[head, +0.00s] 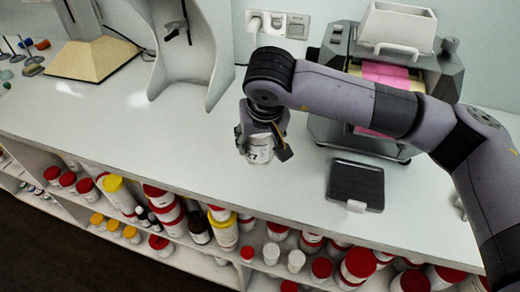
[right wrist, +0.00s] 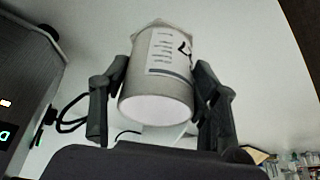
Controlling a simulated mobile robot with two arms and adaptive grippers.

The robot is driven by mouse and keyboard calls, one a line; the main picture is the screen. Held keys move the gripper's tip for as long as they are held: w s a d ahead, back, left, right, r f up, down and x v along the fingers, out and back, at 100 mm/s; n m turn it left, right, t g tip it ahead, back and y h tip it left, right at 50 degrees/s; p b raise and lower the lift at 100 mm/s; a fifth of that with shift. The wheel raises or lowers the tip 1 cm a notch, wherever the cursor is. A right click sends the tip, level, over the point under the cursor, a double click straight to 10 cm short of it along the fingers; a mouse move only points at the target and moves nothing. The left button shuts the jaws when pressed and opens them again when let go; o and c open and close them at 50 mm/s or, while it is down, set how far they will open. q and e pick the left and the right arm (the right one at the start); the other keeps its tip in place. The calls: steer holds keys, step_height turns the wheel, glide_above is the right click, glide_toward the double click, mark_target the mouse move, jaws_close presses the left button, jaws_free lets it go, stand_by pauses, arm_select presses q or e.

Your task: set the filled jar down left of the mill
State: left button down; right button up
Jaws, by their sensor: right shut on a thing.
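The jar (head: 259,152) is a white cylinder with a printed label, upright at the counter, left of the mill. My right gripper (head: 263,138) comes down over it from above and is shut around its sides. In the right wrist view the jar (right wrist: 160,75) sits between the two dark fingers, its pale round end facing the camera. I cannot tell whether its base touches the counter. The mill (head: 338,133) is a grey machine with a white hopper and pink material on its rollers, partly hidden behind my right arm. My left gripper is out of view.
A black scale-like plate (head: 355,184) lies on the counter (head: 150,128) right of the jar. Shelves of jars run under the front edge. The counter left of the jar is clear.

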mark_target(260, 153)
step_height(260, 153, down, 4)
steer(key=shift+r, duration=0.15)
steer(key=shift+f, duration=0.2)
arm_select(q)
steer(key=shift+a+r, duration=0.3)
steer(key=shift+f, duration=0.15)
arm_select(e)
steer(key=shift+f, duration=0.15)
steer(key=o, duration=1.1)
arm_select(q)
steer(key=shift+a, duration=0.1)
